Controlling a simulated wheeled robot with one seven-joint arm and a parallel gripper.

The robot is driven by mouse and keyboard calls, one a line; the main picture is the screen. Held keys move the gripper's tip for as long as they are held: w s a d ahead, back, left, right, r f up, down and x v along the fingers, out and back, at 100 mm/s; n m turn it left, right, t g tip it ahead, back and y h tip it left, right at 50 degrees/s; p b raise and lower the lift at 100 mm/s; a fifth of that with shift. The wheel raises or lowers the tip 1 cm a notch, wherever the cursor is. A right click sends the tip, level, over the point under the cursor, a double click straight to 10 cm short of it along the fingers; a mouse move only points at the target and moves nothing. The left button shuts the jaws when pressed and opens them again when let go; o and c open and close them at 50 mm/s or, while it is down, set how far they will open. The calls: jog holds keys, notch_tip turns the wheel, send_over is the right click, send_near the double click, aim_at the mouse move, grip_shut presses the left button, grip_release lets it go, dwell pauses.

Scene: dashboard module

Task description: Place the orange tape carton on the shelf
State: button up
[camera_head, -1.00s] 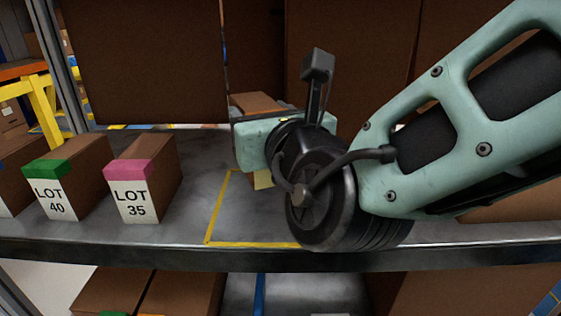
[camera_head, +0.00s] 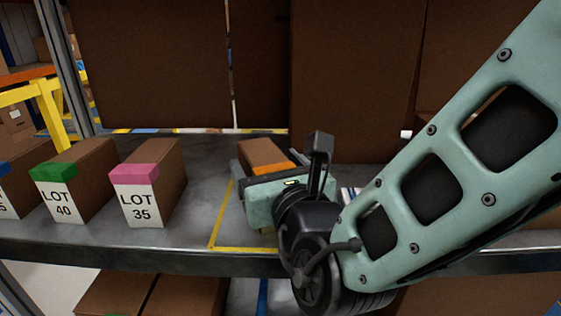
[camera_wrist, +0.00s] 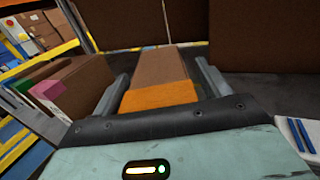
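The orange tape carton (camera_head: 262,153) is a brown box with an orange strip along its near top edge. It stands on the grey shelf (camera_head: 195,222), inside or at a yellow taped outline (camera_head: 217,222). In the wrist view the carton (camera_wrist: 165,70) lies straight ahead between my two fingers. My gripper (camera_head: 267,162) is open, one finger on each side of the carton, with narrow gaps showing in the wrist view. The gripper body hides the carton's front and part of the outline.
A pink-taped LOT 35 carton (camera_head: 148,180), a green-taped LOT 40 carton (camera_head: 75,180) and a blue-taped carton (camera_head: 15,182) stand in a row to the left. Large brown boxes (camera_head: 355,80) close off the back. A white item with blue stripes (camera_wrist: 298,135) lies at right.

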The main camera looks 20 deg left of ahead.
jog(key=b+v, duration=0.2)
jog(key=v, duration=1)
